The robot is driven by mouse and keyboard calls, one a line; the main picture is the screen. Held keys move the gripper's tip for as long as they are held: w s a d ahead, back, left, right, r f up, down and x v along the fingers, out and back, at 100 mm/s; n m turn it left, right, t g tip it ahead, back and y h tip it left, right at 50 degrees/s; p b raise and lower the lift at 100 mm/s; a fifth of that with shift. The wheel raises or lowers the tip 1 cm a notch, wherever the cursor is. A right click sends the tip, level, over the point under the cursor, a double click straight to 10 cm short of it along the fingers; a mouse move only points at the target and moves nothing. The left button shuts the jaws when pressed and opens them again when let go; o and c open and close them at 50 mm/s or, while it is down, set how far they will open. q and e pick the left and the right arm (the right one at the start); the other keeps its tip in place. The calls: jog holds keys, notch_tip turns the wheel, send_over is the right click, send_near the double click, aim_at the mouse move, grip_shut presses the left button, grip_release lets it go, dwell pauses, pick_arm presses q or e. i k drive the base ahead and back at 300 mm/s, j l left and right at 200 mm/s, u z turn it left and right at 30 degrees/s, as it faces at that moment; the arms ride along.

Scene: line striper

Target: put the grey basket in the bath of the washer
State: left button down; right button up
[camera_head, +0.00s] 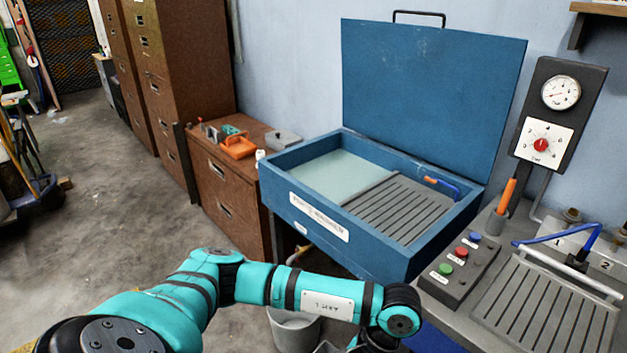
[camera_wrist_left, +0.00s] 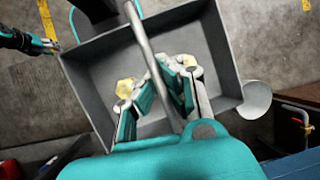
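The grey basket (camera_wrist_left: 215,45) is an open rectangular box with a bar handle (camera_wrist_left: 147,42) across it, filling the middle of the left wrist view. My left gripper (camera_wrist_left: 158,84) is closed around that handle, one finger on each side. In the head view my left arm reaches to the bottom edge, below the washer's front; its gripper and most of the basket are out of sight. The blue washer (camera_head: 380,262) has its lid (camera_head: 430,95) raised. Its bath (camera_head: 340,180) holds pale liquid at the left, beside a slatted rack (camera_head: 400,208). What seems my right gripper (camera_wrist_left: 48,45) is small at the wrist view's left.
A pale bucket (camera_head: 295,328) stands on the floor below the washer. A brown cabinet (camera_head: 225,185) with small items on top stands left of it. A control box (camera_head: 460,268) and grooved bench are at the right. A blue brush (camera_head: 442,187) lies at the rack's back.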

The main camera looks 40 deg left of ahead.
aim_at(319, 191)
jog(key=i+j, duration=0.1)
jog(key=j, duration=1.15)
jog(key=i+j, duration=0.15)
jog(key=j, duration=0.5)
jog(key=i+j+u, duration=0.1)
jog(key=j, duration=0.5)
